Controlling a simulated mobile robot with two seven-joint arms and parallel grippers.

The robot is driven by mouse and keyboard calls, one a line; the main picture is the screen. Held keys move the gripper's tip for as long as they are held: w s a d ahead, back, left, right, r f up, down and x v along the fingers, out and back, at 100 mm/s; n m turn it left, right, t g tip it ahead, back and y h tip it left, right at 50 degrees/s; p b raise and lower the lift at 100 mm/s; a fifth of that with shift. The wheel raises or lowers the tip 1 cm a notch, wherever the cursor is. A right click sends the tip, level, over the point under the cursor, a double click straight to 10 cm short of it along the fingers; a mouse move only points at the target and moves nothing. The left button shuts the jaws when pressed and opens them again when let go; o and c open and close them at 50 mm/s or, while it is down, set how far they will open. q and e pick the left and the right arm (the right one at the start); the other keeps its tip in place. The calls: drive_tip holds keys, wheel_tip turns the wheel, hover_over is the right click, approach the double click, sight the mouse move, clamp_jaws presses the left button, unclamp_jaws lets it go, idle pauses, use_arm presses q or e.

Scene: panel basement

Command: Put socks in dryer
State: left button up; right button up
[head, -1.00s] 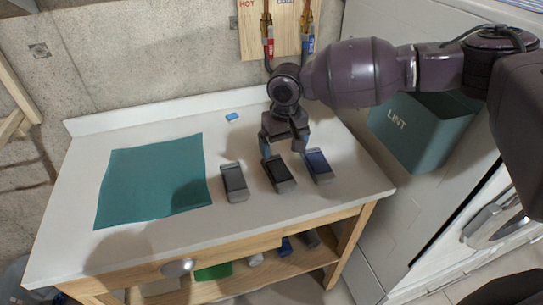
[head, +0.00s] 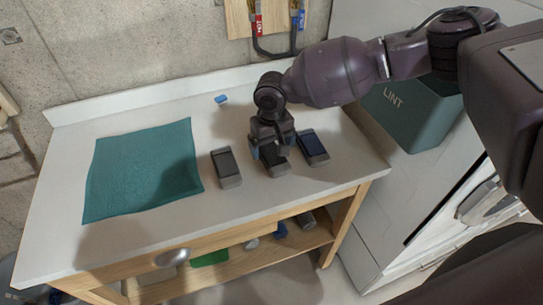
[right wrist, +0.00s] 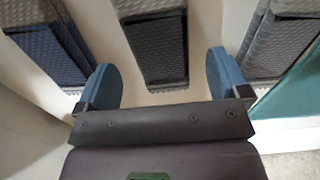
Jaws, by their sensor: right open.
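Three folded socks lie in a row on the white tabletop: a grey sock (head: 226,167), a black sock (head: 277,168) and a navy sock (head: 313,148). My right gripper (head: 268,154) is open over the black sock, partly hiding it. In the right wrist view, the black sock (right wrist: 160,50) shows between and beyond the blue fingertips, with the navy sock (right wrist: 45,45) left and the grey sock (right wrist: 278,40) right. Whether the fingers touch the black sock is not clear. The white machine (head: 375,235), probably the dryer, stands at the right; its front is partly cut off. My left gripper is out of view.
A teal cloth (head: 145,170) lies flat on the table's left side. A small blue item (head: 221,99) sits near the back edge. A lower shelf (head: 225,270) holds several items.

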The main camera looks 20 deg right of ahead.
drive_tip(key=shift+f, duration=1.4)
drive_tip(key=c, duration=1.1)
wheel_tip(320, 180, up, 20)
drive_tip(key=p, duration=0.2)
wheel_tip(320, 180, up, 8)
drive_tip(key=m, duration=0.1)
hover_over(271, 153)
drive_tip(key=d, duration=0.4)
drive_tip(key=shift+w+r, duration=0.15)
drive_tip(key=shift+w, duration=0.05)
